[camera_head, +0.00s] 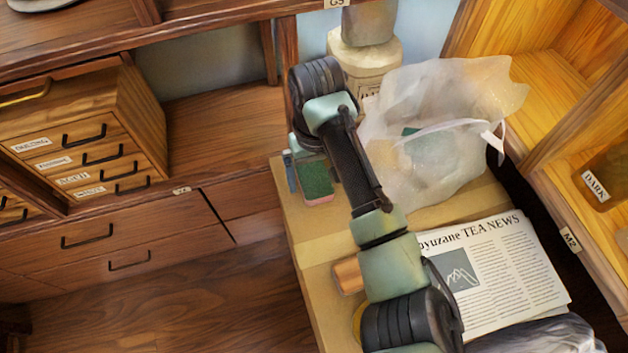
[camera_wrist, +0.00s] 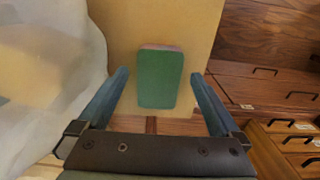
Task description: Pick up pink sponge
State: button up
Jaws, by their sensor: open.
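The sponge (camera_head: 317,182) lies on the tan tabletop near its far left corner, green side up with a pink edge showing below. In the wrist view the sponge (camera_wrist: 160,80) appears upright in the picture, with its pink edge at the top. My gripper (camera_wrist: 160,74) is open, with one blue-grey finger on each side of the sponge in the picture and gaps on both sides. I cannot tell how high the fingertips are above it. In the head view my arm hides most of the gripper, and a blue-grey finger shows just left of the sponge.
A translucent plastic bag (camera_head: 440,150) stands close to the right of my arm, and also fills the left of the wrist view (camera_wrist: 40,90). A labelled jar (camera_head: 364,68) stands behind. A newspaper (camera_head: 505,285) lies at the front right. Wooden drawers (camera_head: 100,150) stand left.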

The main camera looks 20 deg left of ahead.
aim_at(316, 183)
notch_tip(316, 183, down, 3)
jog(key=shift+r, duration=0.15)
jog(key=c, duration=1.4)
notch_tip(316, 183, up, 10)
jog(key=shift+r+p, duration=0.1)
jog(key=shift+p, duration=1.05)
